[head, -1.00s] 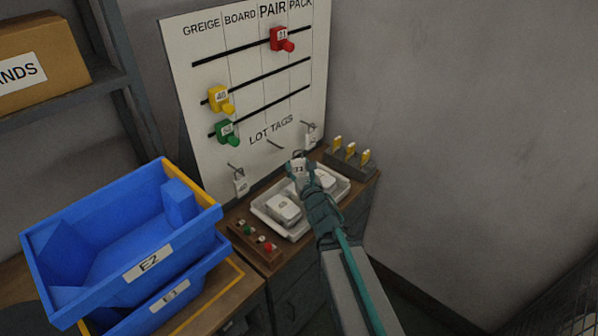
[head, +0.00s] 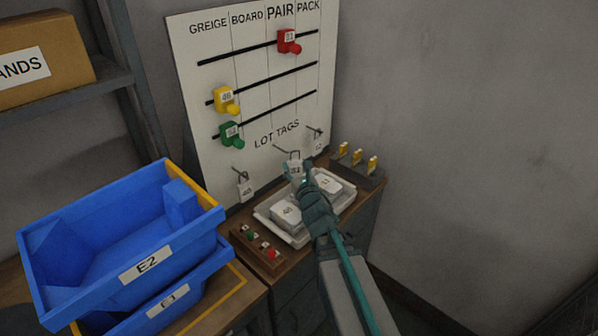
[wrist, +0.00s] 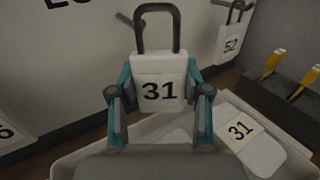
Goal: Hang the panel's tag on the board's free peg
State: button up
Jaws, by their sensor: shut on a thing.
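A white tag (wrist: 150,110) printed 31, with a dark wire loop (wrist: 176,32) on top, is held upright between my gripper's two fingers (wrist: 158,98). In the head view the tag (head: 295,168) and my gripper (head: 304,180) are in front of the lower board (head: 190,70). The free middle peg (head: 282,149) under LOT TAGS is just left of the loop; I cannot tell whether they touch. A tag (head: 245,190) hangs on the left peg, and the tag (wrist: 230,45) printed 52 on the right peg. A white item labelled 31 (wrist: 262,150) lies in the tray.
The white tray (head: 262,217) below my gripper holds two white labelled items. A dark block with yellow-topped pieces (head: 358,165) stands at right, a brown strip with coloured buttons (head: 258,250) at left. Stacked blue bins (head: 100,290) fill the lower left.

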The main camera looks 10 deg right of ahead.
jog(key=shift+w+a+f+b, duration=0.25)
jog(key=shift+w+a+b, duration=0.15)
jog(key=shift+w+b, duration=0.25)
jog(key=shift+w+a+f+b, duration=0.2)
jog(key=shift+w+a+b, duration=0.25)
jog(key=shift+w+b, duration=0.2)
jog(key=shift+w+a+f+b, duration=0.25)
jog(key=shift+w+a+b, duration=0.15)
jog(key=shift+w+b, duration=0.25)
jog(key=shift+b, duration=0.3)
jog(key=o, duration=1.3)
jog(key=shift+s+r+p, duration=0.1)
jog(key=shift+r+p, duration=0.1)
jog(key=shift+p, duration=0.15)
